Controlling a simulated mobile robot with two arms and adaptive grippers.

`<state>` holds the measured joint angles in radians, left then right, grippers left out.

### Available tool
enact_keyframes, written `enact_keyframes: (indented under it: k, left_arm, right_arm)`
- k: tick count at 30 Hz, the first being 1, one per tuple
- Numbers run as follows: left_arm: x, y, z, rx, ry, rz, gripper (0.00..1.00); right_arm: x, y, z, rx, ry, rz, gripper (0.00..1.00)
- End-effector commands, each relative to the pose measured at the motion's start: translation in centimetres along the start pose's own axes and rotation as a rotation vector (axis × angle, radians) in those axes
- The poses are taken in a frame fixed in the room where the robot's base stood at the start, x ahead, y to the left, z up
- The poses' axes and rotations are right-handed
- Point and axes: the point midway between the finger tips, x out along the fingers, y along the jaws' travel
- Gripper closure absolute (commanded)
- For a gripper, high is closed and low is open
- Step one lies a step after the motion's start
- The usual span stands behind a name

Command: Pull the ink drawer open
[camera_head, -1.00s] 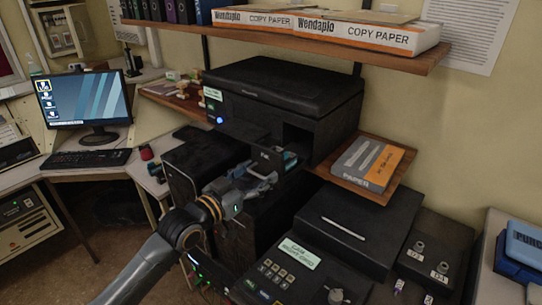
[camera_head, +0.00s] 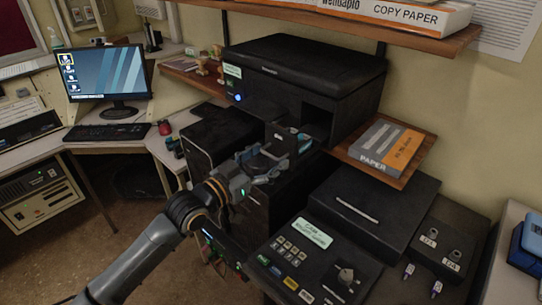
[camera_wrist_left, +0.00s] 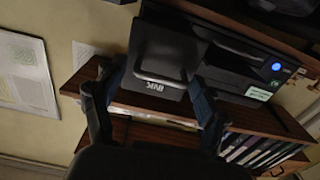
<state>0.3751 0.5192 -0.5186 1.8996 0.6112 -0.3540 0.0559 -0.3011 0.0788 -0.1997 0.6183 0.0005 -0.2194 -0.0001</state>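The ink drawer (camera_head: 278,140) juts out of the front of the black printer (camera_head: 305,75), with blue items showing inside it. My left gripper (camera_head: 265,163) is just in front of the drawer. In the left wrist view the left gripper (camera_wrist_left: 148,90) is open, its fingers spread to either side of the handle, with nothing seen between them in grip. My right gripper is out of view.
A shelf (camera_head: 400,35) with copy paper hangs above the printer. A paper pack (camera_head: 388,146) lies on a wooden ledge at the right. A black control console (camera_head: 310,260) with keys stands below. A monitor (camera_head: 108,73) and keyboard (camera_head: 107,132) are at the left.

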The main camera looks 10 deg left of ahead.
Motion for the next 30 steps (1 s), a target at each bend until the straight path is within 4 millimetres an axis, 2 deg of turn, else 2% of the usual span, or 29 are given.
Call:
enact_keyframes:
  k: [9, 15, 21, 30]
  left_arm:
    - [-6.9, 0.1, 0.2, 0.000, -0.006, 0.001, 0.27]
    - [-9.6, 0.1, 0.2, -0.002, -0.004, 0.001, 0.27]
    - [-10.4, 0.2, 0.1, -0.002, -0.002, 0.003, 0.27]
    - [-10.4, 0.2, 0.1, -0.002, -0.002, 0.003, 0.27]
  right_arm:
    - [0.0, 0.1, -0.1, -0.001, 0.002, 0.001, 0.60]
    - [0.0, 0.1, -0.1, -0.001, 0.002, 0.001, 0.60]
    - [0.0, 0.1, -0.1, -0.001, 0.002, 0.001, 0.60]
    - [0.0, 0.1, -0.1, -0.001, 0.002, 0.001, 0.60]
